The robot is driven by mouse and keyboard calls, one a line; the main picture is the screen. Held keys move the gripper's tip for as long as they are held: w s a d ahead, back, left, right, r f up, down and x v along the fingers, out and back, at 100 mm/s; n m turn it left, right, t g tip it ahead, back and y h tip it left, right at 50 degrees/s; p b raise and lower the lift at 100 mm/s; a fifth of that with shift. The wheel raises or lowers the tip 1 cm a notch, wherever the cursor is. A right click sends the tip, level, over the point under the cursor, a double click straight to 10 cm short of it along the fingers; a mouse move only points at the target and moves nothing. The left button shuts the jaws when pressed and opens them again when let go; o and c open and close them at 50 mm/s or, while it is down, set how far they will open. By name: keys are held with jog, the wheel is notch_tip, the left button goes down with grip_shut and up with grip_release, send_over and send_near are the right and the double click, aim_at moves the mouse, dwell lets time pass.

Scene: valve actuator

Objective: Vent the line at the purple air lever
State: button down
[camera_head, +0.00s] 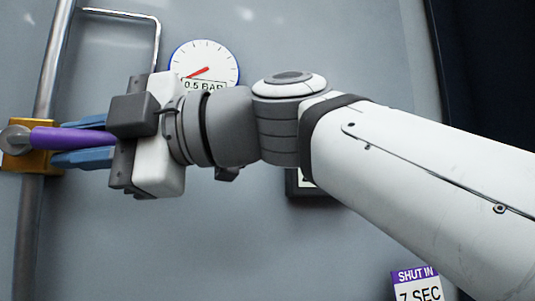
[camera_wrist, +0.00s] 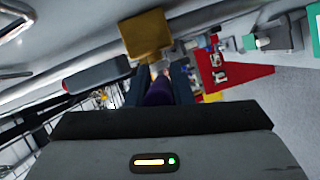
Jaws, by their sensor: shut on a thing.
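The purple lever (camera_head: 75,139) points to the right from a brass-yellow valve block (camera_head: 14,160) on a vertical grey pipe. A round grey cap sits at its left end. My gripper (camera_head: 58,141) comes from the right, with one blue finger above the lever and one below, shut on it. In the wrist view, the purple lever (camera_wrist: 158,91) lies between my two dark fingers, partly hidden by the gripper body. The yellow block (camera_wrist: 147,35) is just beyond the fingertips.
A round gauge (camera_head: 205,62) has a red needle and a "0.5 BAR" label, partly covered by my wrist. A purple-and-white sign (camera_head: 417,284) reads "SHUT IN 7 SEC". A thin bent pipe (camera_head: 157,35) runs at upper left. The wrist view shows a red panel (camera_wrist: 229,70) at right.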

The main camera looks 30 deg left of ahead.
jog(key=c, duration=1.3)
grip_release()
jog(key=shift+f, duration=0.1)
jog(key=v, duration=0.7)
jog(key=shift+w+d, duration=0.2)
jog(key=shift+d, duration=0.1)
